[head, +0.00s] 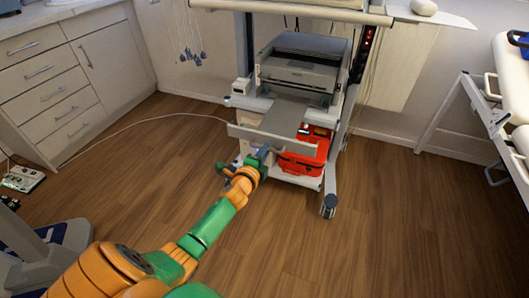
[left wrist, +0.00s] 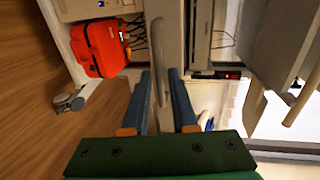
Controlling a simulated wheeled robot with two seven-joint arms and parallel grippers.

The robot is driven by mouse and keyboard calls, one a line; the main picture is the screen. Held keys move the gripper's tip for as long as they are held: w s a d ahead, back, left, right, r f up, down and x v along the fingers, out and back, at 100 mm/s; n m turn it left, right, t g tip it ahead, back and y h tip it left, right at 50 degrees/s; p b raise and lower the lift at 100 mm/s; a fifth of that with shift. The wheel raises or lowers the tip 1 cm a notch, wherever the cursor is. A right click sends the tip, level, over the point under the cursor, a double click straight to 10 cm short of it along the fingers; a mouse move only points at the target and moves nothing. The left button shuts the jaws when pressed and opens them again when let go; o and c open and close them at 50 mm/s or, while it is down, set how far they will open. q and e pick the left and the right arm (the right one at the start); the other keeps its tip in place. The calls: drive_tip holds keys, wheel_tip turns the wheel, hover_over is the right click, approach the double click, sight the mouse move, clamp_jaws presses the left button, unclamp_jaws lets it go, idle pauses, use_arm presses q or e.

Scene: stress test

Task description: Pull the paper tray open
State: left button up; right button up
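The paper tray (head: 284,116) is a grey slab with a wide front panel (head: 243,132), sticking out of the cart below the printer (head: 303,64). A grey bar handle (left wrist: 158,50) stands on the panel. My left gripper (head: 264,153) is at the handle, its arm reaching up from the bottom left. In the left wrist view, its two blue fingers (left wrist: 161,80) are apart, with the handle's end between them and a visible gap at the right finger. Contact with the left finger cannot be told. My right gripper is not in view.
A red case (head: 305,158) sits on the cart's lower shelf, right of my gripper. A caster (head: 328,205) stands out at the cart's front right. White drawers (head: 50,85) are at the left, a bed (head: 508,85) at the right. The wooden floor in front is mostly clear.

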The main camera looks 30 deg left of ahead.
use_arm(q)
drive_tip(key=p+v, duration=0.2)
drive_tip(key=v, duration=0.5)
idle(0.4)
